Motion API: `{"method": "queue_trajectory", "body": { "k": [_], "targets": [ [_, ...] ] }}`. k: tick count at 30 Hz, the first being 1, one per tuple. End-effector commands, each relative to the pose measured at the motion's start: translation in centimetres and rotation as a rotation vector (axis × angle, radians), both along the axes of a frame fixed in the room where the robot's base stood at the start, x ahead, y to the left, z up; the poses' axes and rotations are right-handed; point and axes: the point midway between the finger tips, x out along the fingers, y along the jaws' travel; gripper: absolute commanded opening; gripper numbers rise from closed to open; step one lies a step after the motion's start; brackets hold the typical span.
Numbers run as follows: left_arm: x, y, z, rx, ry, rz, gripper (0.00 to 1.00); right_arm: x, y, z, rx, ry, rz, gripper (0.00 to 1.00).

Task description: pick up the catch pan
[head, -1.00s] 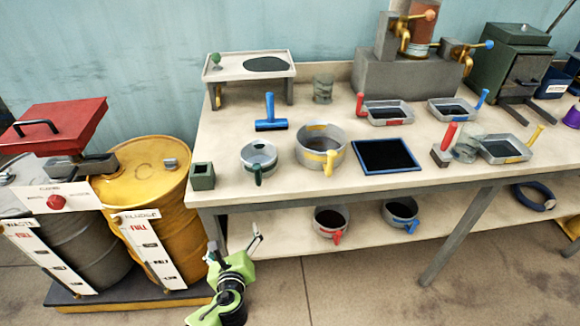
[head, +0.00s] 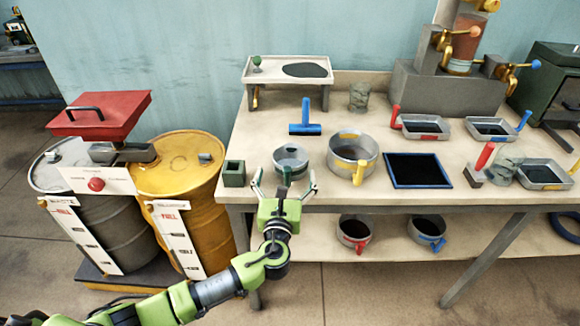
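My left gripper (head: 284,186) is at the front edge of the bench, with its two fingers spread wide. The small round grey pan (head: 290,157) with a green handle (head: 287,176) stands on the bench just beyond it, and the handle shows between the fingers. I cannot tell whether the fingers touch it. A larger round pan (head: 352,146) with a yellow handle stands to its right. Which one is called the catch pan is not marked. My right gripper is not in view.
A dark green square cup (head: 234,173) stands close left of the gripper. Red-handled (head: 354,230) and blue-handled (head: 427,229) pots stand on the lower shelf. Drums (head: 183,170) stand left.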

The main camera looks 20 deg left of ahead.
Motion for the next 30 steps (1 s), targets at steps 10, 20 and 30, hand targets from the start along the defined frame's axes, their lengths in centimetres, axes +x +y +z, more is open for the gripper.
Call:
{"method": "queue_trajectory", "body": {
  "k": [10,20,30],
  "targets": [
    [4.6,0.3,0.6,0.001,0.000,0.000,0.89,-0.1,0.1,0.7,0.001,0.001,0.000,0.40],
    [4.9,0.3,0.5,-0.001,0.001,-0.001,0.79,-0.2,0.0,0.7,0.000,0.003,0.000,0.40],
    [4.9,0.3,0.6,-0.001,0.000,-0.001,0.43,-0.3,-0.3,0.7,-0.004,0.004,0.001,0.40]
  ]
}}
